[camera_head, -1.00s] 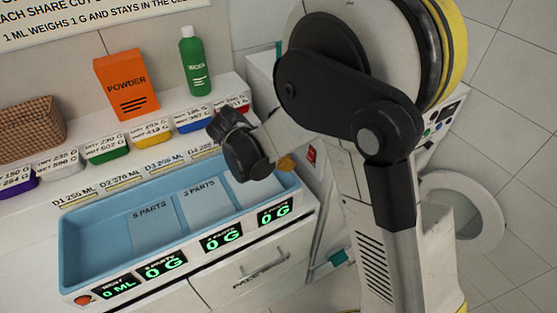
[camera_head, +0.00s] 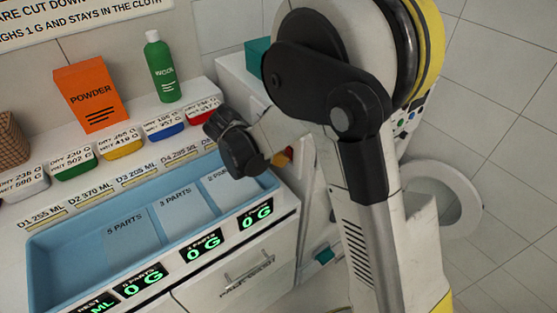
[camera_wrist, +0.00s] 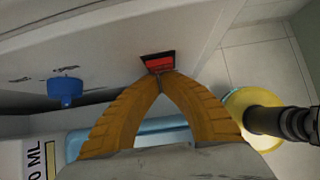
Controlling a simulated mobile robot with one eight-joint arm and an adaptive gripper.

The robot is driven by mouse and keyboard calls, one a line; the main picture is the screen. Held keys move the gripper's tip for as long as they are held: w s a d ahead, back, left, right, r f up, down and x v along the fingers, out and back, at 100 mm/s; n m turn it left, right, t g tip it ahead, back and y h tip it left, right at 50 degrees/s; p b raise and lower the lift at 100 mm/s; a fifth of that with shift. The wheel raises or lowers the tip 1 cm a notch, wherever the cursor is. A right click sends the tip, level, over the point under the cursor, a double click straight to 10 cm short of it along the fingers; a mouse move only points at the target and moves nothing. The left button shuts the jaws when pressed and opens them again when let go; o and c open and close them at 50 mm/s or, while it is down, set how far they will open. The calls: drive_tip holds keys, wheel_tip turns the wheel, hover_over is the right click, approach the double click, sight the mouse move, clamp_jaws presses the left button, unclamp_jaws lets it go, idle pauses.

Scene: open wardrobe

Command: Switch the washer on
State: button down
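The washer is the white machine (camera_head: 312,190) right of the counter, largely hidden behind my arm. Its round door (camera_head: 462,200) stands open at the right. A red switch (camera_head: 289,153) sits on its side facing the counter. In the wrist view the red rocker switch (camera_wrist: 159,64) sits in a dark frame on a white panel. My gripper (camera_head: 280,160) is at the switch in the head view. In the wrist view its yellow fingers (camera_wrist: 161,78) meet at the tips, empty, right at the switch's lower edge. I cannot tell whether they touch it.
A blue tray (camera_head: 75,240) with several weight displays lies on the counter at left. An orange powder box (camera_head: 92,95), a green bottle (camera_head: 163,68) and several coloured tubs stand behind it. A blue knob (camera_wrist: 65,90) shows left in the wrist view. Tiled floor is clear at right.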

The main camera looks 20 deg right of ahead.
drive_tip(key=shift+r, duration=0.25)
